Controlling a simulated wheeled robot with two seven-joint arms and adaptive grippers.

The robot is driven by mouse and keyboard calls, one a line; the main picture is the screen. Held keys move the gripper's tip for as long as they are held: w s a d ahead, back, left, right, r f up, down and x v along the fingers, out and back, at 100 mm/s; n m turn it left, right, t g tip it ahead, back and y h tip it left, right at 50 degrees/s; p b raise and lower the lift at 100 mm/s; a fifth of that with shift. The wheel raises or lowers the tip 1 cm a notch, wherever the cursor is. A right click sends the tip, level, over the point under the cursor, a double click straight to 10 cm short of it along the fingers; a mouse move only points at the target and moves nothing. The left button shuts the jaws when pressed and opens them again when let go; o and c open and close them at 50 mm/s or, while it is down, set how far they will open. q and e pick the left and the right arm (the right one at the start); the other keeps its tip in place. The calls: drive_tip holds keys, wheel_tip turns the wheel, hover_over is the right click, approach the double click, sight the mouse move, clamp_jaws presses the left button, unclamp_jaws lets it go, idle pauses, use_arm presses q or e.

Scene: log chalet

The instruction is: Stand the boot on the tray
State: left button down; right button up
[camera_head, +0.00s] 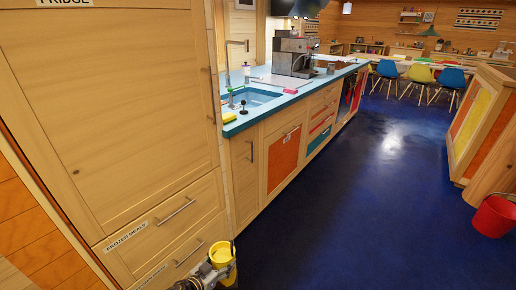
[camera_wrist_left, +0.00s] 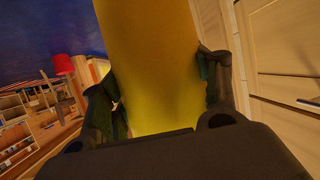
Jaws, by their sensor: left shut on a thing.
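The yellow boot (camera_head: 224,254) is at the bottom of the head view, in front of the lower drawers. My left gripper (camera_head: 213,266) is shut on it and holds it up in front of me. In the left wrist view the boot (camera_wrist_left: 155,60) fills the middle as a smooth yellow surface, with a finger of my left gripper (camera_wrist_left: 160,88) on each side. The rest of the boot is out of that frame. I cannot make out a tray in either view. My right gripper is not in view.
A tall wooden fridge front (camera_head: 110,100) stands close on the left. A blue counter (camera_head: 262,108) with a sink runs away behind it. A red bucket (camera_head: 494,216) stands at the right beside a wooden island (camera_head: 480,130). The dark blue floor (camera_head: 370,190) between is clear.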

use_arm(q)
drive_tip(key=s+a+r+n+y+p, duration=0.1)
drive_tip(key=r+p, duration=0.3)
drive_tip(key=r, duration=0.5)
drive_tip(key=s+a+r+n+t+y+p, duration=0.1)
drive_tip(key=a+r+n+y+p, duration=0.2)
drive_tip(key=r, duration=0.7)
drive_tip(key=s+a+r+n+y+p, duration=0.1)
drive_tip(key=a+r+p, duration=0.3)
drive_tip(key=r, duration=0.5)
drive_tip(key=shift+s+r+n+t+y+p, duration=0.2)
drive_tip(key=shift+r+n+t+y+p, duration=0.25)
drive_tip(key=shift+y+p, duration=0.65)
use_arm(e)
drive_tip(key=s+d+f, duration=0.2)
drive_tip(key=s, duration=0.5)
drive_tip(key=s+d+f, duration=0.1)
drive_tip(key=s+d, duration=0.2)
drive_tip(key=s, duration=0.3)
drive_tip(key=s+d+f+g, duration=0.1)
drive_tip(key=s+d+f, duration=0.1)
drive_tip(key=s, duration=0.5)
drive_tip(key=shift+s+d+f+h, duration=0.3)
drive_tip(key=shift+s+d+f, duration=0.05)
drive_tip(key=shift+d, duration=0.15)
use_arm(q)
drive_tip(key=shift+f, duration=0.15)
